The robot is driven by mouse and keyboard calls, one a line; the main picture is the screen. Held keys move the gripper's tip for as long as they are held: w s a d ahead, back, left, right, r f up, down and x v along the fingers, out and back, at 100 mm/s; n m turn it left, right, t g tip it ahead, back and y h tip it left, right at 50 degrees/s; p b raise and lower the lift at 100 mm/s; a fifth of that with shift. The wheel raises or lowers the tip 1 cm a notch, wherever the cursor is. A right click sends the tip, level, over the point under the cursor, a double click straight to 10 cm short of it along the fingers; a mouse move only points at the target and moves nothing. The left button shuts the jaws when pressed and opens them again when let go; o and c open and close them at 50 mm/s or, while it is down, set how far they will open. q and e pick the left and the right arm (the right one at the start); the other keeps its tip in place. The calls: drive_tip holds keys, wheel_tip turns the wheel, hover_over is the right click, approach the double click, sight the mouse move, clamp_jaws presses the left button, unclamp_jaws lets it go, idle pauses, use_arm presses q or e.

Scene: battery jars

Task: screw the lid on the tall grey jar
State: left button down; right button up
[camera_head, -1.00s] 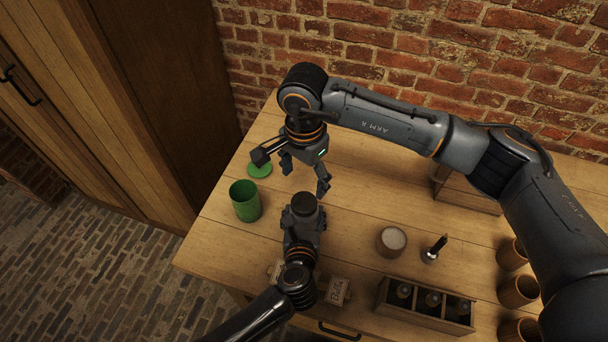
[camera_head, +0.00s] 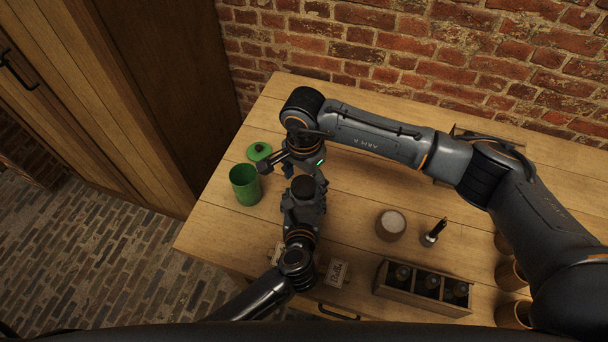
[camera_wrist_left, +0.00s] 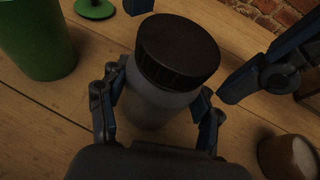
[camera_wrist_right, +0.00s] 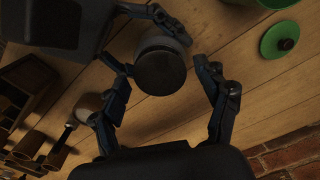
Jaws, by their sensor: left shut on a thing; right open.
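A grey jar (camera_wrist_left: 158,100) stands upright with a black lid (camera_head: 303,187) on its mouth. The lid also shows in the left wrist view (camera_wrist_left: 178,52) and the right wrist view (camera_wrist_right: 160,70); how far it is threaded cannot be told. My left gripper (camera_head: 303,207) is shut on the jar's body below the lid. My right gripper (camera_wrist_right: 164,78) is open just above the lid, its fingers spread on either side and apart from it. Much of the jar is hidden by the lid and my left gripper in the head view.
An open green jar (camera_head: 245,186) and its green lid (camera_head: 259,151) are left of my grippers. A pale-topped round jar (camera_head: 390,225), an upright tool (camera_head: 434,233) and a wooden box of bottles (camera_head: 424,286) are to the right. Small label cards (camera_head: 337,272) lie in front.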

use_arm(q)
drive_tip(key=shift+f, duration=0.1)
use_arm(e)
drive_tip(key=c, duration=1.2)
drive_tip(key=m, duration=0.4)
drive_tip(key=shift+m, duration=0.3)
drive_tip(key=m, duration=0.8)
drive_tip(key=shift+m, duration=0.3)
drive_tip(key=m, duration=0.4)
drive_tip(key=shift+m, duration=0.4)
drive_tip(key=o, duration=1.3)
drive_tip(key=shift+o, duration=0.2)
